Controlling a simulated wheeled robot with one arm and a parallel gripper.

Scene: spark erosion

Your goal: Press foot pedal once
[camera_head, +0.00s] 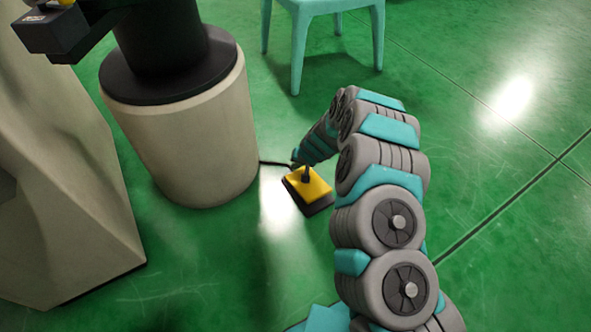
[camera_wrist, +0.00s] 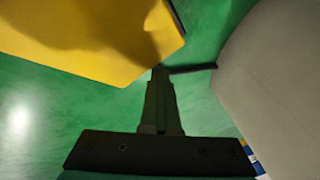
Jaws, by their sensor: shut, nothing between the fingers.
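The foot pedal (camera_head: 314,187) has a yellow top and a dark base. It lies on the green floor just right of the beige cylindrical pedestal. My gripper (camera_head: 306,174) points down at the pedal, its dark tip over the yellow top. I cannot tell whether the tip touches it. In the wrist view the yellow pedal top (camera_wrist: 95,35) fills the upper left, with a shadow across it. My gripper (camera_wrist: 160,75) is shut and empty there, its tip by the pedal's lower right corner in the picture.
The beige cylindrical pedestal (camera_head: 190,135) stands close left of the pedal. A dark cable (camera_head: 272,163) runs between them. A large beige machine body (camera_head: 60,190) stands at the left. A teal stool (camera_head: 318,8) stands behind. The floor at right is clear.

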